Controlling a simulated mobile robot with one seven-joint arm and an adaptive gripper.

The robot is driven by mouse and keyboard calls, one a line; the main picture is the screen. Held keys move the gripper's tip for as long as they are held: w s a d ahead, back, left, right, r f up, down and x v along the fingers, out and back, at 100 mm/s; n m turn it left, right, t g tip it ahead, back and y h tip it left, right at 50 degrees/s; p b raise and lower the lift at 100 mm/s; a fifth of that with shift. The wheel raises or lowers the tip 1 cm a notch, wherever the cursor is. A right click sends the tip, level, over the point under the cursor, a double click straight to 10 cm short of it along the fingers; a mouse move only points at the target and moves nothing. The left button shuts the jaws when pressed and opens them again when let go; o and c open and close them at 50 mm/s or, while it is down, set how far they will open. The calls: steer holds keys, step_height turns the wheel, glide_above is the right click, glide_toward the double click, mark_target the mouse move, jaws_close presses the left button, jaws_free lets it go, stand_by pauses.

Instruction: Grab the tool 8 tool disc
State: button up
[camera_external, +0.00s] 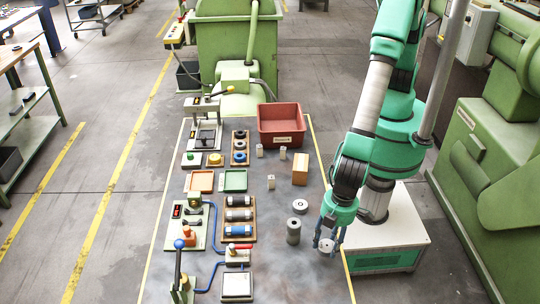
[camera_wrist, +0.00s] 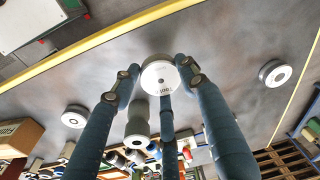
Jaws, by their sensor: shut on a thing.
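A white and grey tool disc (camera_wrist: 163,74) with a small hole in its middle sits between my fingertips in the wrist view. Its face carries small upside-down lettering; I cannot read the number. My blue-fingered gripper (camera_wrist: 162,78) is shut on this disc. In the external view my gripper (camera_external: 328,238) points down at the table's right edge, with the disc (camera_external: 326,245) between its fingers. I cannot tell whether the disc is clear of the table.
A grey cylinder (camera_external: 293,232) stands just left of my gripper, with another disc (camera_external: 300,206) behind it. The wrist view shows two loose discs, one left (camera_wrist: 74,116) and one right (camera_wrist: 275,73). A wooden block (camera_external: 300,169) and red bin (camera_external: 282,125) stand farther back.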

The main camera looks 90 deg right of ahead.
steer(key=shift+s+d+r, duration=0.1)
steer(key=shift+s+d, duration=0.5)
steer(key=shift+d, duration=0.25)
steer(key=shift+s+d+r, duration=0.15)
steer(key=shift+s+d, duration=0.4)
steer(key=shift+d, duration=0.3)
steer(key=shift+s+d+r, duration=0.1)
steer(key=shift+s+d, duration=0.5)
steer(key=shift+d, duration=0.25)
